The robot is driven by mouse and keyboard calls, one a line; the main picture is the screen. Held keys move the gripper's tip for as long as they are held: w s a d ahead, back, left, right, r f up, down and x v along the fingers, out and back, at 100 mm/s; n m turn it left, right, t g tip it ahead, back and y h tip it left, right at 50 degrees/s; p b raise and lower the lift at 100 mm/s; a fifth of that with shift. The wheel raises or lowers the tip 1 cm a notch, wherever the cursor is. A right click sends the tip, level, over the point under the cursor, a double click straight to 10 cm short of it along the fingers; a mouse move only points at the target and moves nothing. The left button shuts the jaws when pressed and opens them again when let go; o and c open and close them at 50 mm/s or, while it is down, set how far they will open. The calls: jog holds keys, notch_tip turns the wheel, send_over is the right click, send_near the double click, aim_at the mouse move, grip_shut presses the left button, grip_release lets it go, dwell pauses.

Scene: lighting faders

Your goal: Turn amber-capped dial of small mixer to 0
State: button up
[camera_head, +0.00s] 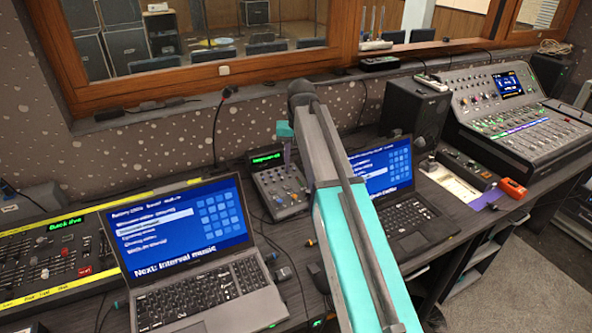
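The small mixer (263,190) stands on the desk between the two laptops. It is dark grey, with a green-lit display (266,160) at its top and rows of small knobs on its face. My arm reaches up from the bottom of the picture and covers the mixer's right side. My gripper (288,158) hangs down from the arm's far end, in front of the mixer's upper part. Its fingers are too small to tell open from shut, and I cannot tell whether it touches a knob.
An open laptop (210,295) stands left of the mixer, and another laptop (415,222) stands right behind my arm. A black speaker (412,112) and a large mixing console (520,125) stand further right.

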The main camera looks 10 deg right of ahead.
jog(key=m, duration=1.2)
jog(key=w+m+g, duration=0.1)
jog(key=m, duration=2.2)
jog(key=shift+w+d+m, duration=0.1)
jog(key=shift+w+m, duration=0.15)
jog(key=shift+m, duration=0.15)
jog(key=shift+f, duration=0.15)
